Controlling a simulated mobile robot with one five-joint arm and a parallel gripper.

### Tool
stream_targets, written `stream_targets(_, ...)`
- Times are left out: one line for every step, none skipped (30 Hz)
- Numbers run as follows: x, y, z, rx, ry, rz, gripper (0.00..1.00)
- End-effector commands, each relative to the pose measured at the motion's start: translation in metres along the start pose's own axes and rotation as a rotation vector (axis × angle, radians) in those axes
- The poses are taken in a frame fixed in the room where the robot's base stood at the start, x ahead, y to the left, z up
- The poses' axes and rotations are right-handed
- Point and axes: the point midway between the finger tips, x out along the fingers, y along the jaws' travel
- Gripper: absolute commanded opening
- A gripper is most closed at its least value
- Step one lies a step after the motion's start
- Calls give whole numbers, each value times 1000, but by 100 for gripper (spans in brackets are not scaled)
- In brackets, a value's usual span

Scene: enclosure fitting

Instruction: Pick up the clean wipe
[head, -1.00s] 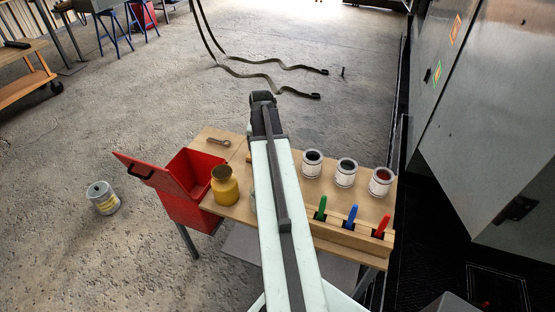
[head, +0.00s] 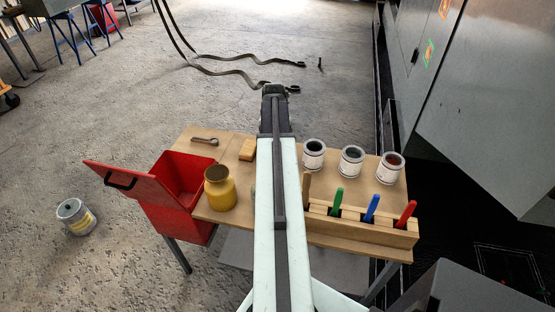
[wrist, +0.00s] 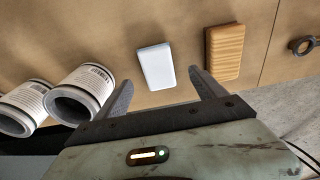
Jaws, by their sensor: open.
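The clean wipe, a small white rectangular pad (wrist: 156,66), lies flat on the wooden table top in the wrist view. My gripper (wrist: 163,90) is open and empty. The wipe lies just beyond the fingertips, roughly between their lines, a little nearer the left finger. I cannot tell the gripper's height above the table. In the head view my arm reaches out over the table and hides the wipe.
A ribbed tan block (wrist: 224,52) lies close beside the right finger. White cans (wrist: 80,95) stand at the left. The head view shows a yellow jar (head: 221,190), an open red bin (head: 148,185) and a rack of coloured handles (head: 350,226).

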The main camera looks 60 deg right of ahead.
Motion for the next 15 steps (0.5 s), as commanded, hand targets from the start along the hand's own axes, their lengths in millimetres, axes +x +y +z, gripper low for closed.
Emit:
stream_targets(12,1,0,1,0,0,80)
stream_targets(13,1,0,1,0,0,80)
stream_targets(12,1,0,2,0,0,80)
stream_targets(11,2,-1,2,0,0,80)
stream_targets(11,2,-1,2,0,0,80)
stream_targets(13,2,-1,3,0,0,80)
stream_targets(15,3,-1,3,0,0,80)
stream_targets(19,3,-2,3,0,0,80)
stream_targets(24,4,-2,4,0,0,80)
stream_targets(30,4,-3,4,0,0,80)
stream_targets(35,4,-3,4,0,0,80)
stream_targets(43,5,-4,4,0,0,80)
stream_targets(48,6,-5,5,0,0,80)
stream_targets(54,6,-5,5,0,0,80)
stream_targets(60,6,-5,5,0,0,80)
